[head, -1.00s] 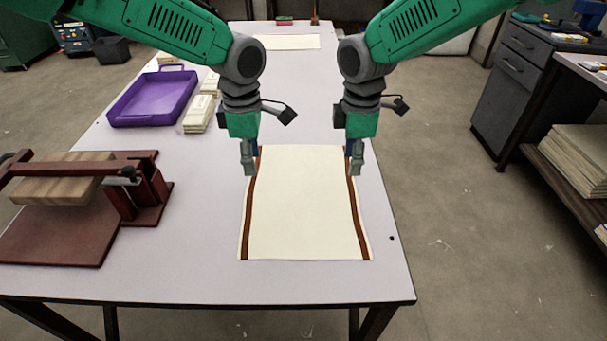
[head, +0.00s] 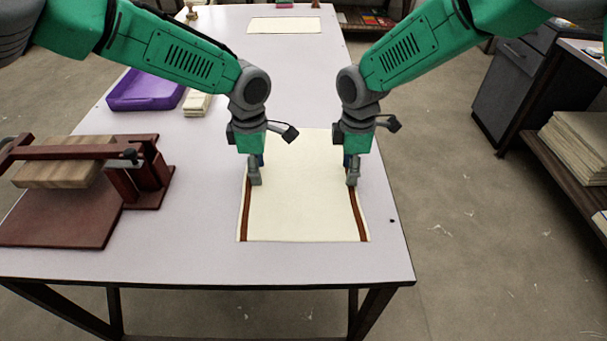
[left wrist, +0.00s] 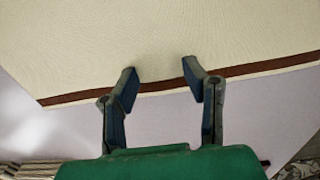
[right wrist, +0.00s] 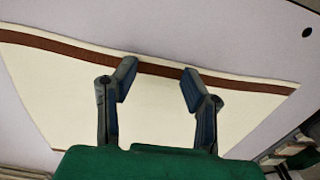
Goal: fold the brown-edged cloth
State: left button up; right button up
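The cream cloth (head: 300,205) lies flat and unfolded on the table, with a brown stripe along its left and right edges. My left gripper (head: 255,182) is over the left stripe, around the middle of its length. In the left wrist view its fingers (left wrist: 160,80) are apart, with the stripe (left wrist: 245,70) running between them. My right gripper (head: 352,182) is over the right stripe. In the right wrist view its fingers (right wrist: 157,76) are apart, with the stripe (right wrist: 60,44) passing between them. Both grippers look empty; whether the fingertips touch the cloth I cannot tell.
A dark red press with a wooden block (head: 65,174) stands on the table's left. Behind it are a purple tray (head: 150,92) and a pale stack (head: 197,103). A white sheet (head: 284,25) lies at the far end. The table (head: 190,255) is clear around the cloth.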

pick_arm(q)
jog(key=shift+d+f, duration=0.1)
jog(key=shift+d, duration=0.15)
jog(key=c, duration=0.5)
pick_arm(e)
jog(key=shift+d+f, duration=0.1)
jog(key=shift+d, duration=0.2)
jog(key=c, duration=0.5)
pick_arm(q)
jog(key=shift+s+d+f, duration=0.1)
grip_shut()
pick_arm(e)
jog(key=shift+s+d+f, duration=0.1)
jog(key=shift+f, duration=0.05)
grip_shut()
pick_arm(q)
jog(key=shift+a, duration=0.2)
pick_arm(e)
jog(key=shift+s, duration=0.1)
